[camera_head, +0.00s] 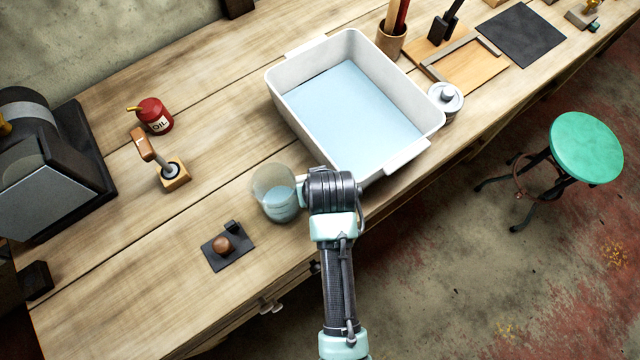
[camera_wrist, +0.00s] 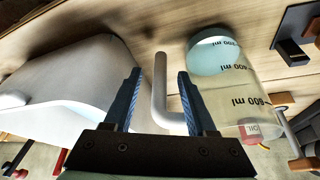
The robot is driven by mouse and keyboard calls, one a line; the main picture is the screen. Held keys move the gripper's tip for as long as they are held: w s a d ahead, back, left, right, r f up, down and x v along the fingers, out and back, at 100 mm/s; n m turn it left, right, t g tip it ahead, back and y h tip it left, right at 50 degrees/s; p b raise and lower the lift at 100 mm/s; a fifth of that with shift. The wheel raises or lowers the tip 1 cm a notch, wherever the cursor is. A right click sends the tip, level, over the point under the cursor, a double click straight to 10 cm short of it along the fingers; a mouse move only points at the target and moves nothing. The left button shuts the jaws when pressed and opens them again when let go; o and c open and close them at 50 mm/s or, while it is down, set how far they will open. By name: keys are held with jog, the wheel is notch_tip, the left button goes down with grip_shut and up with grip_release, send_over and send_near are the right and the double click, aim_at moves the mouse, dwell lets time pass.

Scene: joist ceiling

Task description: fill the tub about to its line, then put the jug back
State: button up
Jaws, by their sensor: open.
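The white tub (camera_head: 283,112) stands on the workbench and holds a broad layer of pale blue water (camera_head: 352,108). Its fill line cannot be made out. The clear jug (camera_head: 274,190) stands upright on the bench left of the tub's near corner, with some bluish water low inside. In the wrist view the jug (camera_wrist: 238,100) shows volume marks, and its pale handle (camera_wrist: 161,95) lies between my fingers. My gripper (camera_wrist: 158,98) is open around the handle, with a gap on each side. In the head view my wrist hides the fingers. The tub's wall (camera_wrist: 75,80) is beside the left finger.
A dark mat with a brown knob (camera_head: 222,245) lies left of the jug. A wooden-handled tool (camera_head: 160,165) and a red oil can (camera_head: 153,115) stand farther back. A round metal container (camera_head: 445,98) sits by the tub's right side. A green stool (camera_head: 587,147) is off the bench.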

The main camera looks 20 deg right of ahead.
jog(key=b+v, duration=0.1)
jog(key=v, duration=1.1)
jog(key=shift+w, duration=0.1)
jog(key=w+a+r+t+b, duration=0.1)
jog(key=w+r+t, duration=0.55)
jog(key=r, duration=0.75)
jog(key=w+a+r+t+b, duration=0.1)
jog(key=w+a+r+t, duration=0.1)
jog(key=w+r+t, duration=0.8)
jog(key=s+a+r+t, duration=0.1)
jog(key=s+r, duration=0.3)
jog(key=r, duration=0.5)
jog(key=s+a+r+t+b, duration=0.1)
jog(key=s+a+r+t, duration=0.1)
jog(key=r, duration=0.8)
jog(key=s+a+r+t, duration=0.1)
jog(key=s+r+t, duration=0.2)
jog(key=s+r, duration=0.3)
notch_tip(320, 180, up, 4)
jog(key=shift+a+r+n, duration=0.2)
jog(key=shift+r+n, duration=0.05)
jog(key=shift+n, duration=0.15)
jog(key=shift+f+b, duration=0.1)
jog(key=shift+b, duration=0.2)
